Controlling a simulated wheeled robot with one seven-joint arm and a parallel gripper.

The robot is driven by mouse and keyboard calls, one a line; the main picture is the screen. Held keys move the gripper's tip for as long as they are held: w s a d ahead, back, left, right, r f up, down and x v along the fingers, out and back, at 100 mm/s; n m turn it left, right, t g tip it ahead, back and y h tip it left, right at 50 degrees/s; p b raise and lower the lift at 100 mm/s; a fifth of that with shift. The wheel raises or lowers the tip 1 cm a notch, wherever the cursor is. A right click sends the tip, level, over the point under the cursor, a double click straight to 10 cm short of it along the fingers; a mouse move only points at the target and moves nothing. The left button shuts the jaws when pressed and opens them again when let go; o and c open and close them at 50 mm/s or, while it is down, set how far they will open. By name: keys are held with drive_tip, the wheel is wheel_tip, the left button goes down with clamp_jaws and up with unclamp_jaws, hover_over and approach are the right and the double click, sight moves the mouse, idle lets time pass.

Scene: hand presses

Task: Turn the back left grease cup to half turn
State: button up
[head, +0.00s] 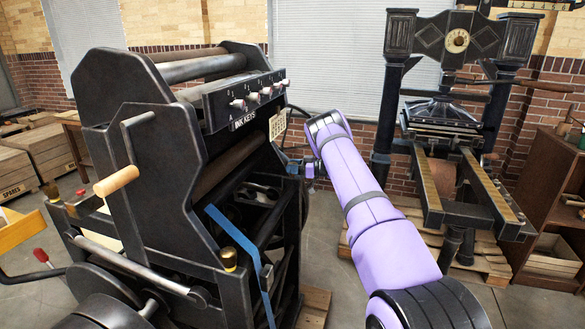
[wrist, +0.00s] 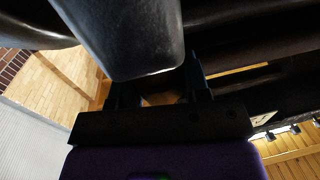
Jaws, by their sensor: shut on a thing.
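The dark printing press (head: 150,150) fills the left of the head view. A brass grease cup (head: 229,260) stands on its near right corner, and another brass piece (head: 52,192) shows at its left edge. My gripper (head: 292,167) reaches the far right side of the press. In the wrist view the fingers (wrist: 158,92) are shut on a small brass-brown thing (wrist: 160,98), seemingly a grease cup. A dark rounded press part overhangs and hides most of it. I cannot read how far the cup is turned.
The ink keys panel (head: 245,105) is just above and left of my gripper. A blue strap-like bar (head: 238,240) slants down the press's near side. A second hand press (head: 450,120) stands on a pallet at the right. Wooden crates (head: 35,155) stand at the far left.

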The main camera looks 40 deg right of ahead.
drive_tip(key=shift+m+t+h, duration=1.4)
drive_tip(key=shift+m+h, duration=0.1)
drive_tip(key=shift+h, duration=0.4)
drive_tip(key=o, duration=0.9)
drive_tip(key=shift+s, duration=0.1)
drive_tip(key=v, duration=1)
drive_tip(key=shift+s+d, duration=0.2)
drive_tip(key=shift+s, duration=0.05)
